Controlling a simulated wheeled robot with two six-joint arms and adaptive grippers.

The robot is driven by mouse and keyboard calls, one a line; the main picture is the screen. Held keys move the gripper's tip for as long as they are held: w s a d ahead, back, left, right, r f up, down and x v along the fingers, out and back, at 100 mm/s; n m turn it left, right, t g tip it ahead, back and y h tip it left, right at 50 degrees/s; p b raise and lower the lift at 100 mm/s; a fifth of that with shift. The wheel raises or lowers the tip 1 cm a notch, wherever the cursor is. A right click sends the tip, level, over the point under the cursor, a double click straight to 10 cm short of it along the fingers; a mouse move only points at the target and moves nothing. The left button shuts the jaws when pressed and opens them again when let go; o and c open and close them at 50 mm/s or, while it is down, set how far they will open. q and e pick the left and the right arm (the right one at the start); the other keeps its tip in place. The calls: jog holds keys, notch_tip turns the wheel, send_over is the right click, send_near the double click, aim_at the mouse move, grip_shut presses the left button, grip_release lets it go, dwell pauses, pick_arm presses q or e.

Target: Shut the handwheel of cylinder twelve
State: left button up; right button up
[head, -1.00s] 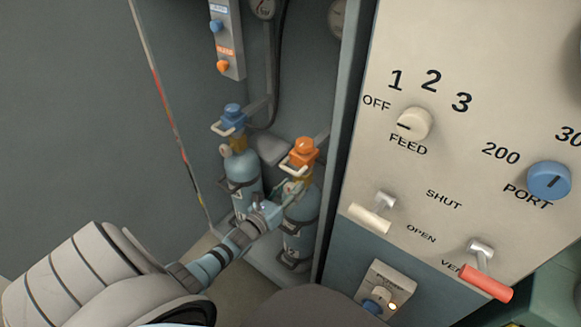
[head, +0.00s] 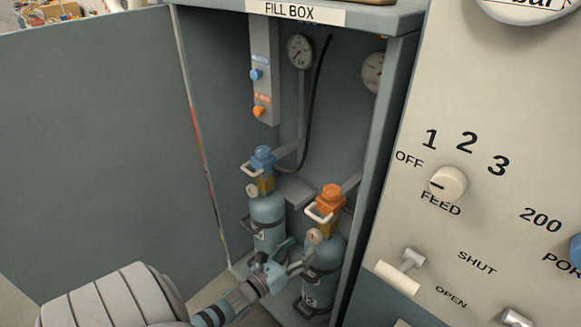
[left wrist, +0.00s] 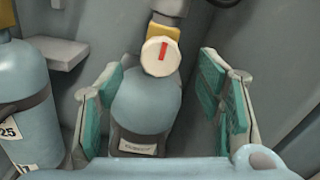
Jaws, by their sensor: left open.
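Two pale blue cylinders stand in the fill box. The left cylinder (head: 267,211) has a blue clamp on top, the right one (head: 325,252) an orange clamp (head: 331,198). In the left wrist view, the nearer cylinder (left wrist: 147,100), apparently the right one, has a round white handwheel (left wrist: 161,55) with a red bar; its label is too small to read. The other cylinder (left wrist: 24,100) shows "25" on its label. My left gripper (head: 284,257) is open in front of the right cylinder. Its teal-padded fingers (left wrist: 160,100) stand either side of the cylinder, below the handwheel. My right gripper is out of view.
The fill box side wall (head: 372,190) stands close to the right of the cylinders. A control panel (head: 500,100) with knobs and levers is further right. The open door (head: 110,140) is at left. A small shelf (head: 300,188) sits behind, between the cylinders.

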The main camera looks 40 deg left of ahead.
pick_arm(q)
jog(key=s, duration=0.5)
jog(key=shift+s+d, duration=0.1)
jog(key=shift+s, duration=0.1)
